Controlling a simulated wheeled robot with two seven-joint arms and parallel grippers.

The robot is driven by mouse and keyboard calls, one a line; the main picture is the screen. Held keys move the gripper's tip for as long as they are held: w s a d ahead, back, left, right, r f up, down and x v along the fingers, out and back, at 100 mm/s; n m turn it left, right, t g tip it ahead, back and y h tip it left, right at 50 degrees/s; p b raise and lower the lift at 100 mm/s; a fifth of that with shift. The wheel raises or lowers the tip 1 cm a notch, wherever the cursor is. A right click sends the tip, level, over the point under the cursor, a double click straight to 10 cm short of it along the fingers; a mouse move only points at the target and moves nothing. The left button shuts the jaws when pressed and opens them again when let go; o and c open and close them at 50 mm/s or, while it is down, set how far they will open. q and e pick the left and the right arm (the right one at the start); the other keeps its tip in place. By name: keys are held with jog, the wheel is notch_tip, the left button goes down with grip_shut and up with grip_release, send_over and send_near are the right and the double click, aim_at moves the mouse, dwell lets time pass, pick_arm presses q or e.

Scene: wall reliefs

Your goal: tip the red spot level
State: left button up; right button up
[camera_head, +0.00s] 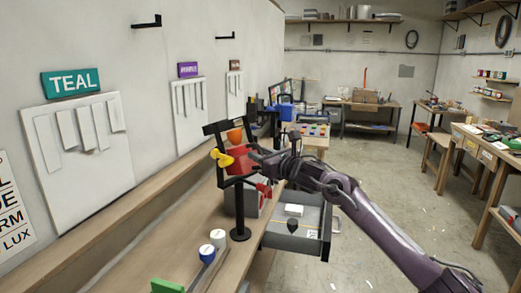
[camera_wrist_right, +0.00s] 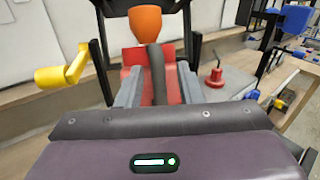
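The red spot (camera_head: 238,160) is a red lamp body with an orange end (camera_head: 234,136), held in a black yoke on a black stand (camera_head: 240,215) on the bench. The orange end points upward, so the lamp is tilted. A yellow knob (camera_head: 221,157) sticks out at its left side. My right gripper (camera_head: 259,159) is close at its right side. In the right wrist view, its grey fingers (camera_wrist_right: 160,88) stand on either side of a dark bar (camera_wrist_right: 158,75) in front of the red body (camera_wrist_right: 135,58); red shows between finger and bar. My left gripper is out of view.
An open grey drawer (camera_head: 300,243) juts out below the bench. The wall with panels and a TEAL sign (camera_head: 71,83) is on the left. Open floor lies right.

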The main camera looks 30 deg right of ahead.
jog(key=shift+w, duration=0.2)
grip_shut()
dwell(0.4)
